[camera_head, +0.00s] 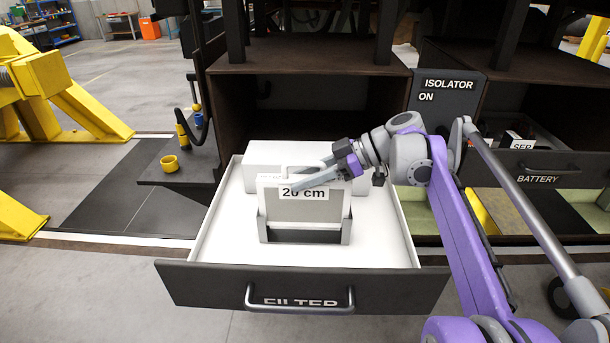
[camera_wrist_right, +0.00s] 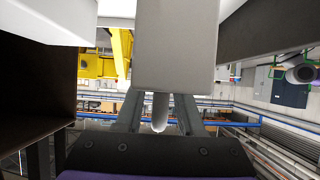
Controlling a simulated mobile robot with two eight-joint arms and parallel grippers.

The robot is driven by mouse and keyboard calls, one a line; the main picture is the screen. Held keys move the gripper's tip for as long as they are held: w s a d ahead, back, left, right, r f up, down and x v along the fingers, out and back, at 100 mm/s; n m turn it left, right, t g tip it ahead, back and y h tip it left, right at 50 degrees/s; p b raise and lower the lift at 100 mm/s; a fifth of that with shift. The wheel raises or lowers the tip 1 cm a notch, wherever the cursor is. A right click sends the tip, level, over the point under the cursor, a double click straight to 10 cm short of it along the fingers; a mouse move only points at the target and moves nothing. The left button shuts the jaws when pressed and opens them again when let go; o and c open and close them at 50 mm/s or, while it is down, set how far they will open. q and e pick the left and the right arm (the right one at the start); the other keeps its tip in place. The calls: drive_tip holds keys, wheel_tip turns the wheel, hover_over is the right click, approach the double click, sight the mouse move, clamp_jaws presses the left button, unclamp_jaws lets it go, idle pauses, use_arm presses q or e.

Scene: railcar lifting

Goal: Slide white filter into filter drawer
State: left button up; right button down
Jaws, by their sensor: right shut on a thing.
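The white filter (camera_head: 336,207) has a light grey face, a "20 cm" label and a handle loop on top. It stands upright in a grey bracket (camera_head: 262,230) inside the open filter drawer (camera_head: 210,272). A dark gap shows in the bracket below the filter's lower edge. My right gripper (camera_head: 312,184) reaches in from the right and is shut on the filter's handle. In the right wrist view the filter (camera_wrist_right: 176,45) rises beyond the fingers (camera_wrist_right: 160,112), with the rounded handle between them. My left gripper is not in view.
A white box (camera_head: 262,154) sits at the back of the drawer, behind the filter. An "ISOLATOR ON" panel (camera_head: 446,95) and a battery drawer (camera_head: 545,165) are at the right. A small yellow cup (camera_head: 170,164) is on the left ledge. The drawer's front floor is clear.

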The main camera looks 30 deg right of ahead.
sight(305, 194)
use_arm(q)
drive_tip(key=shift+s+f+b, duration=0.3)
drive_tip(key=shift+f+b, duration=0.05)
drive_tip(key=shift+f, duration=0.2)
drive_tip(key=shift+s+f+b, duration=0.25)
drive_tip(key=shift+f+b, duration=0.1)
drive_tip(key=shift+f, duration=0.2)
use_arm(e)
drive_tip(key=shift+f, duration=2.3)
drive_tip(key=shift+c, duration=2.2)
unclamp_jaws()
drive_tip(key=v, duration=1.1)
drive_tip(key=shift+f, duration=0.1)
